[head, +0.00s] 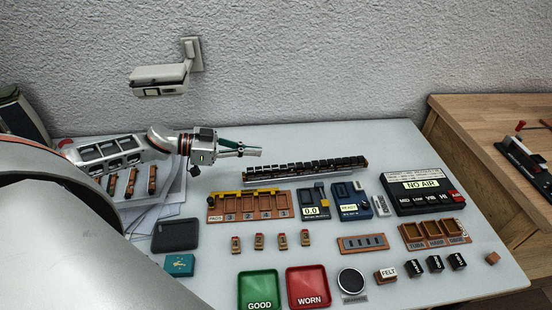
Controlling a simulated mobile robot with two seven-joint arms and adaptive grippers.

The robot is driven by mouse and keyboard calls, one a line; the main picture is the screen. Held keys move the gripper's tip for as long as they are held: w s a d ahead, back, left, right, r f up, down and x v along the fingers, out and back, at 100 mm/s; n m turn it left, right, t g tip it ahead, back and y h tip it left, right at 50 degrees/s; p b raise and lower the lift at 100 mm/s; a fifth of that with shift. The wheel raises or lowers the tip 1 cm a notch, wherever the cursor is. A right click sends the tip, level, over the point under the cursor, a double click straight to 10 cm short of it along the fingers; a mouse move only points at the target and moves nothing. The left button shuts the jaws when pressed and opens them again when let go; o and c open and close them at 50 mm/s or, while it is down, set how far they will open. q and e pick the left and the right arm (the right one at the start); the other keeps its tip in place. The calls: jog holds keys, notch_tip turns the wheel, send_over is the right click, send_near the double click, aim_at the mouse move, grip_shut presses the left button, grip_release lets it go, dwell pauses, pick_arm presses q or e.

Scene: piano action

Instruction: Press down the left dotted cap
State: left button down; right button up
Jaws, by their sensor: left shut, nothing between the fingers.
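My left gripper (255,152) is shut and empty. It reaches in from the left, with its fingertips pointing right, near the left end of a row of black caps (305,168) on a metal rail. It appears apart from the caps, up and to their left; the exact height above the table is unclear. Dots on any cap are too small to make out, so I cannot tell which are dotted. No cap is visibly pressed. My right gripper is not in view.
Brown numbered tray (214,213), blue READY device (352,214) and NO AIR box (438,206) stand in front of the rail. Green GOOD tray (259,282) and red WORN tray (308,279) sit at the front. A pale device (158,74) is against the wall.

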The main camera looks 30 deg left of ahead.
pick_arm(q)
send_over(285, 168)
notch_tip(285, 168, down, 2)
jog(key=shift+s+a, duration=0.1)
jog(key=shift+s, duration=0.05)
notch_tip(285, 168, down, 3)
jog(key=shift+r+b, duration=0.1)
jog(key=shift+b, duration=0.25)
jog(key=shift+f, duration=0.8)
